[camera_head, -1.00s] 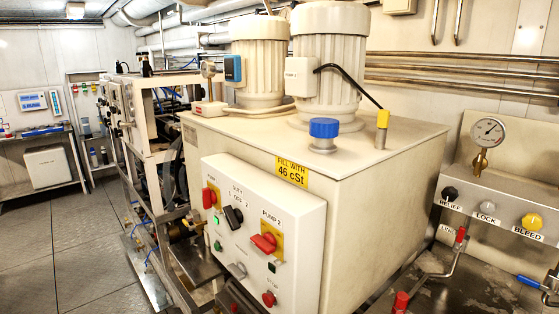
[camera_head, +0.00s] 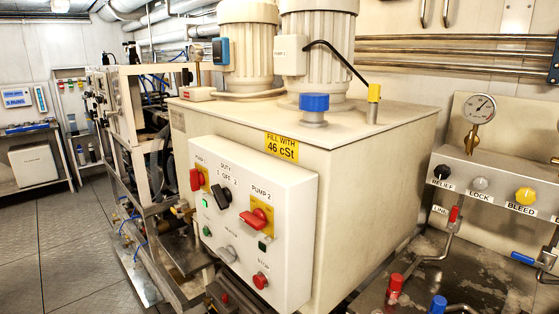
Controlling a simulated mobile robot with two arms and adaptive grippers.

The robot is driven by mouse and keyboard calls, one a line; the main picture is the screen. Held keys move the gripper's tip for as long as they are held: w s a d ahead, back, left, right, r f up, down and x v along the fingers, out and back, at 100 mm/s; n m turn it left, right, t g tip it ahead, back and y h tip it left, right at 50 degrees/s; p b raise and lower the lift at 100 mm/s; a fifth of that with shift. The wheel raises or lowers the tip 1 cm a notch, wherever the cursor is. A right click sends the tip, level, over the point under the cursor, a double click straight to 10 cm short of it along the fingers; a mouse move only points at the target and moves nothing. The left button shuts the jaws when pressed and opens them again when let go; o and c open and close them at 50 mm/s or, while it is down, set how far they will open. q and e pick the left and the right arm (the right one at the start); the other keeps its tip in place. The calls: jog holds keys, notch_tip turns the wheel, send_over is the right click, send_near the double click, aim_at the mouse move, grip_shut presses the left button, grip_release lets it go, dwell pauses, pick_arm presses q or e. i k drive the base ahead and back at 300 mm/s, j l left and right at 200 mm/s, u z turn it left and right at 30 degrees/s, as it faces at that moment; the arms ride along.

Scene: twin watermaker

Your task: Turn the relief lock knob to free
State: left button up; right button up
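The relief lock panel is a pale box (camera_head: 505,190) at the right of the head view. It carries a black knob (camera_head: 443,171) above the label RELIEF, a grey knob (camera_head: 480,183) above the label LOCK, and a yellow knob (camera_head: 525,195) above the label BLEED. A pressure gauge (camera_head: 480,109) stands on top of the box. The knobs' exact settings are too small to read. Neither of my grippers shows in the view.
A large cream tank (camera_head: 375,165) with two motors fills the middle. A white control box (camera_head: 290,235) with red and black switches is on its front. Red-capped (camera_head: 394,287) and blue-capped (camera_head: 438,304) valve handles stand below the panel. Open floor (camera_head: 75,245) lies at left.

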aim_at(481, 183)
jog(key=z, duration=1.35)
